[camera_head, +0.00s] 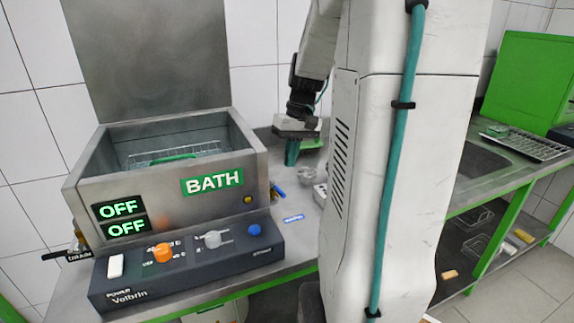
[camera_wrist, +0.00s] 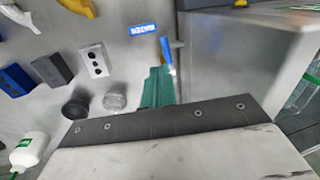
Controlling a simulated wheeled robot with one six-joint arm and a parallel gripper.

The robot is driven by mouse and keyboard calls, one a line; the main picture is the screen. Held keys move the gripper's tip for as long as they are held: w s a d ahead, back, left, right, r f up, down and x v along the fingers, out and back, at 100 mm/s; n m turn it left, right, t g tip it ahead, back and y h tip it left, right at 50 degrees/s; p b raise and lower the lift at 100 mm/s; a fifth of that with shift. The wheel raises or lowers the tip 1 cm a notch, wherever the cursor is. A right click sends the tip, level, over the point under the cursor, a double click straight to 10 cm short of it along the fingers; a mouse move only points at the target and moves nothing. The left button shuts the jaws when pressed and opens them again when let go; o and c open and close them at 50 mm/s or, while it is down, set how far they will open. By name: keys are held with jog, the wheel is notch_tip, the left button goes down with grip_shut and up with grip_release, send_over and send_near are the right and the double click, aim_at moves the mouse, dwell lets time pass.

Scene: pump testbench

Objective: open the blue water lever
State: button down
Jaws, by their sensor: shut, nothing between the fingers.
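The blue water lever (camera_head: 278,191) sticks out low beside the right side wall of the metal bath. In the wrist view the lever (camera_wrist: 167,55) shows as a thin blue handle with a paler end, just beyond my fingertips. The blue WATER label (camera_head: 293,218) lies on the bench near it; it also shows in the wrist view (camera_wrist: 143,28). My gripper (camera_head: 292,153) points down above the bench, behind the lever in the head view. Its teal fingers (camera_wrist: 158,78) are shut and empty. Whether they touch the lever is unclear.
The bath (camera_head: 165,165), reading OFF twice, stands left; its wall (camera_wrist: 240,60) is close on the right in the wrist view. A control panel (camera_head: 185,262) sits before it. Small blocks (camera_wrist: 95,60), a black round part (camera_wrist: 75,105) and a white bottle (camera_wrist: 30,150) are left.

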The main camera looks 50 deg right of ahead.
jog(key=s+d, duration=0.1)
jog(key=d, duration=0.3)
jog(key=n+t+y, duration=0.2)
jog(key=n+y, duration=0.2)
jog(key=n, duration=1.4)
send_near(277, 189)
jog(key=s+x, duration=0.1)
jog(key=x, duration=0.5)
jog(key=shift+f, duration=0.35)
jog(key=shift+w, duration=0.1)
